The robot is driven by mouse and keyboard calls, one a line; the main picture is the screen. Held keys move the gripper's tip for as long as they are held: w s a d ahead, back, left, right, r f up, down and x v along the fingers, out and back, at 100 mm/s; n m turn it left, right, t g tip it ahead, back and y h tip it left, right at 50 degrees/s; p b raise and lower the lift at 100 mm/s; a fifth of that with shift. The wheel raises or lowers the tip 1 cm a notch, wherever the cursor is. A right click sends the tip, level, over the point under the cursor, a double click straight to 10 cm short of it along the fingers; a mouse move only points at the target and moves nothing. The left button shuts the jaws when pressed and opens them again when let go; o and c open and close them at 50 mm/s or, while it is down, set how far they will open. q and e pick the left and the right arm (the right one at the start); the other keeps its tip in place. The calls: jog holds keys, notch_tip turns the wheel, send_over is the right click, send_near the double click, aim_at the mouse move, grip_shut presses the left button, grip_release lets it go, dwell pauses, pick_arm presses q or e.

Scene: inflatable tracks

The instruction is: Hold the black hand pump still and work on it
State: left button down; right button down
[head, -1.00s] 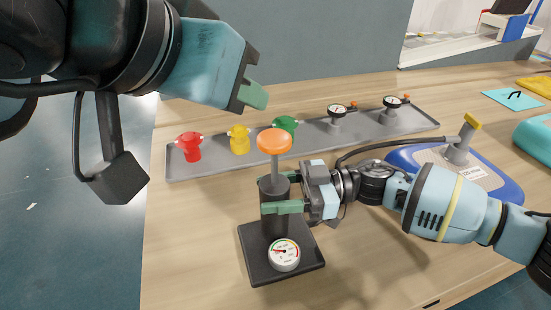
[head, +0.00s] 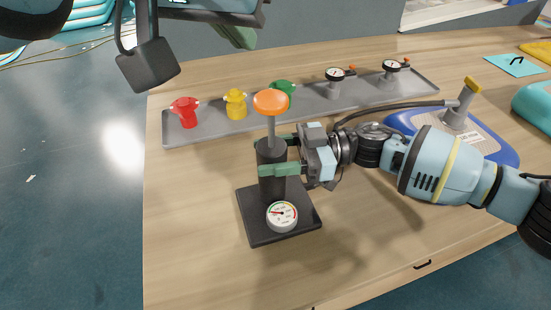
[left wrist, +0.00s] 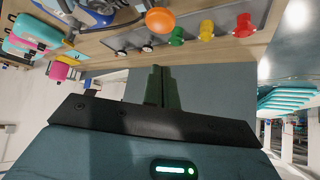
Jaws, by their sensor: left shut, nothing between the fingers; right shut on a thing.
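The black hand pump (head: 271,181) stands upright on its square black base (head: 252,222) on the wooden table. A white gauge (head: 282,216) sits on the front of the base. An orange knob (head: 271,102) tops the raised grey rod; the knob also shows in the left wrist view (left wrist: 160,20). My right gripper (head: 278,156) is shut around the pump's cylinder from the right. My left gripper (head: 238,36) is high above the back of the table, apart from the pump. Its green fingers are together and empty in the left wrist view (left wrist: 165,88).
Behind the pump, a grey tray (head: 310,108) holds red (head: 185,112), yellow (head: 236,104) and green (head: 285,92) valves and two small gauges (head: 335,74). A blue pad with a grey post (head: 456,118) and hose lies right.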

pick_arm(q)
jog(key=shift+w+d+f+n+g+y, duration=0.1)
jog(key=shift+w+d+n+g+y, duration=0.35)
jog(key=shift+w+g, duration=0.45)
jog(key=shift+w+d+f+n+g+y, duration=0.1)
jog(key=shift+w+d+n+g+y, duration=0.1)
jog(key=shift+w+d+g+y, duration=0.5)
jog(key=shift+w+d+f+n+g+y, duration=0.1)
jog(key=shift+w+d+n+g+y, duration=0.25)
jog(key=shift+w+g, duration=0.65)
jog(key=shift+s+d, duration=0.1)
jog(key=shift+s+x, duration=0.25)
jog(key=shift+x, duration=0.8)
jog(key=shift+s+x, duration=0.25)
jog(key=shift+x, duration=0.85)
jog(key=shift+s+x, duration=0.2)
jog(key=shift+x, duration=0.85)
jog(key=shift+f, duration=0.3)
